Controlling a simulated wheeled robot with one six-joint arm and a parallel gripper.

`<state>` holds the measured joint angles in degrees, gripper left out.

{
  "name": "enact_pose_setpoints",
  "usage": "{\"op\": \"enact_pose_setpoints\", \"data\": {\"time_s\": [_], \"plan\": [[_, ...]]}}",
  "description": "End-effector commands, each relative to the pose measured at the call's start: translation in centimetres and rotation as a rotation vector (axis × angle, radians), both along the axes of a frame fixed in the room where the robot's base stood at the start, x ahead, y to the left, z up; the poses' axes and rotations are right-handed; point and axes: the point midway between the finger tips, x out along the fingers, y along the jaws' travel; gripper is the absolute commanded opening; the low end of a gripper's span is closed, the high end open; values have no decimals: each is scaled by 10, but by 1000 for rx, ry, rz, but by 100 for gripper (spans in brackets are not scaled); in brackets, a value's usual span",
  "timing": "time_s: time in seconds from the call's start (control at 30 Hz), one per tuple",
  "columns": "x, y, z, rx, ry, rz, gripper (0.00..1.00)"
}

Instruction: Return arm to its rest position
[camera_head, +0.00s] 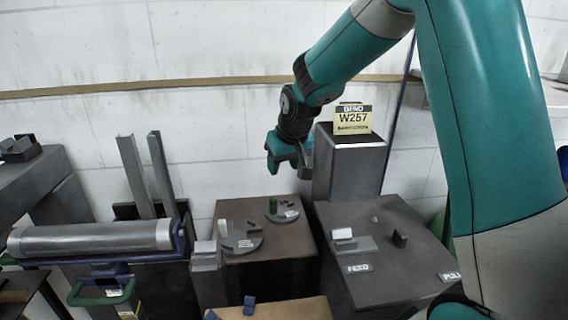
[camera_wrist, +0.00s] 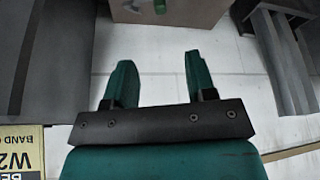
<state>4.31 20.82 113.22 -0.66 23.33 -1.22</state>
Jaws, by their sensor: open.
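My arm reaches in from the right in the head view. My gripper (camera_head: 286,160) hangs in the air in front of the white wall, just left of the grey pillar that carries the W257 sign (camera_head: 353,119). In the wrist view my gripper (camera_wrist: 160,85) shows two green fingers spread apart with nothing between them. The sign (camera_wrist: 22,150) also shows at the lower left of the wrist view. The gripper appears apart from the pillar.
A brown table (camera_head: 265,243) with round plates and a green cylinder (camera_head: 273,205) stands below. A dark table (camera_head: 375,280) marked FEED is right of it. A large metal roller (camera_head: 90,240) and two upright rails (camera_head: 137,177) stand at the left.

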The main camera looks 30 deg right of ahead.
Motion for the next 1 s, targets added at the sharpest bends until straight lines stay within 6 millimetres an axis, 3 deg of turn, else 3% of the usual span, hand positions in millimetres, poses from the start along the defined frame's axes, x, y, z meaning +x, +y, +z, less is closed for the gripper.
{"op": "enact_pose_setpoints", "data": {"time_s": [0.43, 0.57, 0.67, 0.8, 0.9, 1.0], "plan": [[0, 1, 0, 1, 1, 3, 51], [-17, 22, 16, 25, 13, 53, 51], [-53, 60, 41, 69, 42, 150, 51], [-133, 120, 76, 142, 109, 343, 51], [-194, 150, 94, 182, 163, 479, 51], [-247, 167, 104, 209, 208, 592, 51]]}}
